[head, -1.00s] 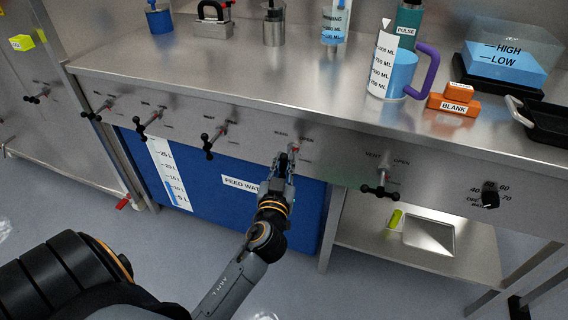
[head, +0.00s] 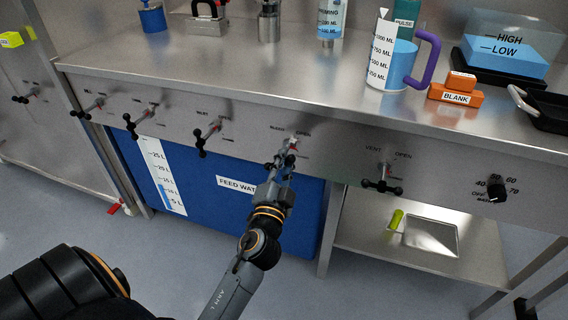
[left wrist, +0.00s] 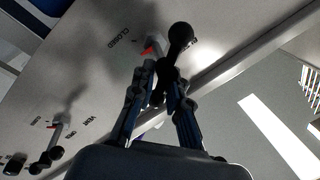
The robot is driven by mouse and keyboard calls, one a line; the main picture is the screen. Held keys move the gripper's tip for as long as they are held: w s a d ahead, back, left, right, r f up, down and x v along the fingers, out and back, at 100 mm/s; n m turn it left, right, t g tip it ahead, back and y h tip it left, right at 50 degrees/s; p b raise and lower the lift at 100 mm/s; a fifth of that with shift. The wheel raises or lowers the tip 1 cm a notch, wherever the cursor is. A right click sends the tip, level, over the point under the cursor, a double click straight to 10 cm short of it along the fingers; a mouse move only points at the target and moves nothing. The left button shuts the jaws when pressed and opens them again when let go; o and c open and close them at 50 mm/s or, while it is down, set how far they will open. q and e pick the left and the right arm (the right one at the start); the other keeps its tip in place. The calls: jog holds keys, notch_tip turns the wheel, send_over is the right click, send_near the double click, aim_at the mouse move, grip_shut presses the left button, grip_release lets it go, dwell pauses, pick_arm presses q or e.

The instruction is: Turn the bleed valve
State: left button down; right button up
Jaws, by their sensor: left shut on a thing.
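The bleed valve (head: 291,145) is on the front panel of the steel bench, between the labels BLEED and OPEN, with a red mark by its stem. My left gripper (head: 281,165) reaches up to it from below and is shut on its black handle, which it partly hides. In the left wrist view, the two fingers (left wrist: 159,93) close around the handle, and a round black knob (left wrist: 181,36) stands out beyond them. The word CLOSED shows on the panel to the left of the stem there. My right gripper is not in view.
The vent valve (head: 382,180) is to the right and a similar valve (head: 205,135) to the left on the same panel. A dial (head: 492,190) is further right. The blue feed water tank (head: 200,175) stands below. The floor in front is clear.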

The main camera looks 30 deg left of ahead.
pick_arm(q)
jog(key=m, duration=0.4)
jog(key=shift+a+t+h, duration=0.1)
jog(key=shift+t+h, duration=0.3)
jog(key=shift+m+h, duration=0.5)
jog(key=shift+m, duration=1.8)
jog(key=c, duration=1.5)
grip_release()
jog(key=shift+o, duration=0.5)
jog(key=shift+f, duration=0.2)
